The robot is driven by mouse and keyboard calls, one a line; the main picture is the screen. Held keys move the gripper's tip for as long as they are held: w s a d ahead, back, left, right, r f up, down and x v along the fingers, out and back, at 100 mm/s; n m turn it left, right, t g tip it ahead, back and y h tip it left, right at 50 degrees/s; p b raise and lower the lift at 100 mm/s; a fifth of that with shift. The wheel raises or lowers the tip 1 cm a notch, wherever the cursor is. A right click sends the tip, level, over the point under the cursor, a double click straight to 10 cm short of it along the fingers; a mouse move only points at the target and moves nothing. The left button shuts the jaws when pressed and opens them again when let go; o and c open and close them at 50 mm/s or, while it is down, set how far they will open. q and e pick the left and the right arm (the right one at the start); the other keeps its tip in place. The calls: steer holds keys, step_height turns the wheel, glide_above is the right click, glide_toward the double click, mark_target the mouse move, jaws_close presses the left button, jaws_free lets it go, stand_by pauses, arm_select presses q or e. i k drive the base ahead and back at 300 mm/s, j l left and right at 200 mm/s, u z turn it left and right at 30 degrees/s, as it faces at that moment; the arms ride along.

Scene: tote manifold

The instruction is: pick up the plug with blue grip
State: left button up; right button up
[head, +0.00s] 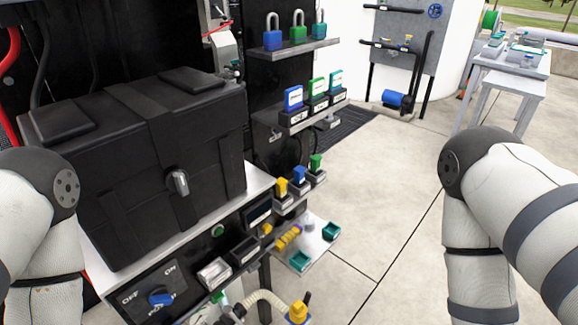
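A small plug with a blue grip (299,175) stands upright in a dark holder on a low shelf at the middle of the head view. A yellow-grip plug (281,187) stands to its left and a green-grip plug (316,162) to its right, each in its own holder. Only upper links of my two arms show, at the left and right sides. Both grippers are out of the picture, so their state is hidden.
A large black case (150,165) sits left of the plugs. Above them are shelves with padlocks (298,32) and coloured blocks (317,90). Below are a control panel with a blue knob (160,298) and a pale corrugated hose (263,302). Open floor (395,195) lies to the right.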

mark_target(299, 171)
steer(key=i+l+u, duration=0.4)
steer(key=l, duration=0.4)
steer(key=i+l+u, duration=0.2)
steer(key=l+u, duration=0.25)
steer(key=l, duration=0.4)
steer(key=i+l+u, duration=0.1)
steer(key=l+u, duration=0.3)
steer(key=l, duration=0.5)
steer(key=k+l+u, duration=0.1)
steer(key=l+u, duration=0.3)
steer(key=l, duration=0.55)
steer(key=k+l+u, duration=0.15)
steer(key=l+u, duration=0.3)
steer(key=l, duration=0.5)
